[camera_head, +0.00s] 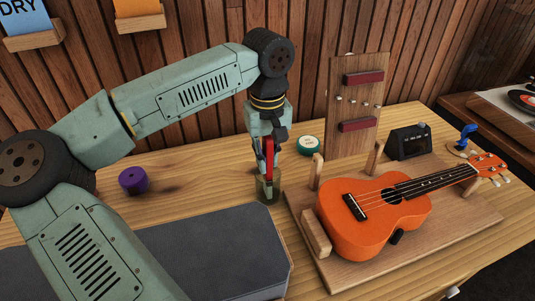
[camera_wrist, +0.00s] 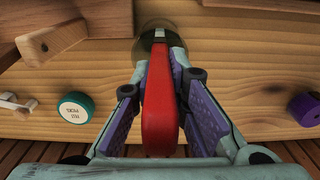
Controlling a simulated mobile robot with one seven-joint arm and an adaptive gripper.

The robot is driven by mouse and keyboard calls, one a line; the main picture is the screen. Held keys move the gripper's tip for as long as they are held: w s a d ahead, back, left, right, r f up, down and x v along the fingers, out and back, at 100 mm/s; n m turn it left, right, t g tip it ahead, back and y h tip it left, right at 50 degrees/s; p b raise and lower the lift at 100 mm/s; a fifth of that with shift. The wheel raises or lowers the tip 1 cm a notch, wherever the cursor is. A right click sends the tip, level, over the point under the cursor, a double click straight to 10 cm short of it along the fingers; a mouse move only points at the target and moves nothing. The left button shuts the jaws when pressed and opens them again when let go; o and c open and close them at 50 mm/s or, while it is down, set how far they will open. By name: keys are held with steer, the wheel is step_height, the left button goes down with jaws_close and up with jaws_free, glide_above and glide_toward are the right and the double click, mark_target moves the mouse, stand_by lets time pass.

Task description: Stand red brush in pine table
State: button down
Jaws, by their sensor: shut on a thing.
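The red brush (camera_head: 270,158) is upright in my gripper (camera_head: 266,172), above the pine table (camera_head: 210,182). In the wrist view the red brush (camera_wrist: 160,105) lies between the two finger pads of my gripper (camera_wrist: 160,62), which is shut on its handle. The brush's far end, with a pale band, points down into the mouth of a small olive-tinted glass jar (camera_head: 267,190). This jar (camera_wrist: 150,28) also shows in the wrist view, partly hidden behind the fingers and brush. I cannot tell whether the brush touches the jar's bottom.
An orange ukulele (camera_head: 375,215) lies on a wooden work board (camera_head: 440,227) just right of the jar. A purple cylinder (camera_head: 133,180), a green round tin (camera_head: 308,145) and a black device (camera_head: 409,142) stand around. A dark grey case or mat (camera_head: 235,255) lies in front.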

steer(key=shift+f, duration=0.1)
steer(key=shift+f+b, duration=0.15)
steer(key=shift+b, duration=0.15)
steer(key=c, duration=1.6)
jaws_free()
step_height(320, 180, up, 12)
steer(key=shift+r+b, duration=0.25)
steer(key=shift+b, duration=0.5)
steer(key=shift+f, duration=0.1)
